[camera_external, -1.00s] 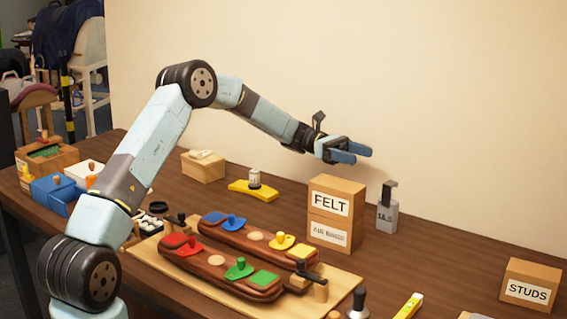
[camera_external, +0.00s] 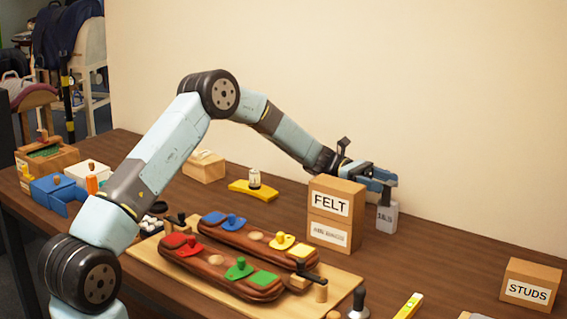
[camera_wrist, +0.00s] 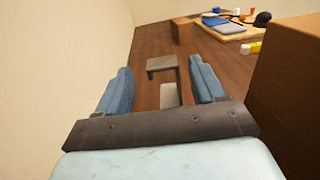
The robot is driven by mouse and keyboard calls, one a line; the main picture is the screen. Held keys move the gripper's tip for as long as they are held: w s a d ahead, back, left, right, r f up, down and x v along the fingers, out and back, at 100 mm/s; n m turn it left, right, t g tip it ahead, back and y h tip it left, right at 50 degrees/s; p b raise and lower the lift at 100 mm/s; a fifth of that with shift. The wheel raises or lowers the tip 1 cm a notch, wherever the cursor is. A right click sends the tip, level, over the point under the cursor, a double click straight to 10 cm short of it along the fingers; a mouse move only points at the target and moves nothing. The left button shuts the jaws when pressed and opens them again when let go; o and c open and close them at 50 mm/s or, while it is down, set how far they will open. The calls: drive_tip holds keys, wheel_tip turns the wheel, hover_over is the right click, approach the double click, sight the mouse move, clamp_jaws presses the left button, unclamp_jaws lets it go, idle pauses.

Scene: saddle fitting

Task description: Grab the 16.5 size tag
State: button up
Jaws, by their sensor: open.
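The size tag (camera_external: 386,218) is a small grey block with a darker upright grip on top, standing on the table right of the FELT box. Its printed number looks like 16.5 but is small and blurred. My gripper (camera_external: 382,180) is open at the tag's top, and its blue fingers partly hide the dark grip. In the wrist view, the tag's grip and pale body (camera_wrist: 170,96) show between the two spread fingers of my gripper (camera_wrist: 160,72). I see gaps on both sides, so the fingers do not appear to touch it.
The stacked FELT box (camera_external: 335,215) stands close left of the tag and fills the right of the wrist view. The wall (camera_external: 470,120) is close behind. A STUDS box (camera_external: 530,285) is at the far right, with clear table between. Saddle forms on a board (camera_external: 240,255) lie in front.

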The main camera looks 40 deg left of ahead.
sight(395, 186)
drive_tip(key=shift+s+d, duration=0.2)
drive_tip(key=shift+d, duration=1.05)
drive_tip(key=shift+s+d, duration=0.15)
drive_tip(key=shift+d, duration=1.1)
clamp_jaws()
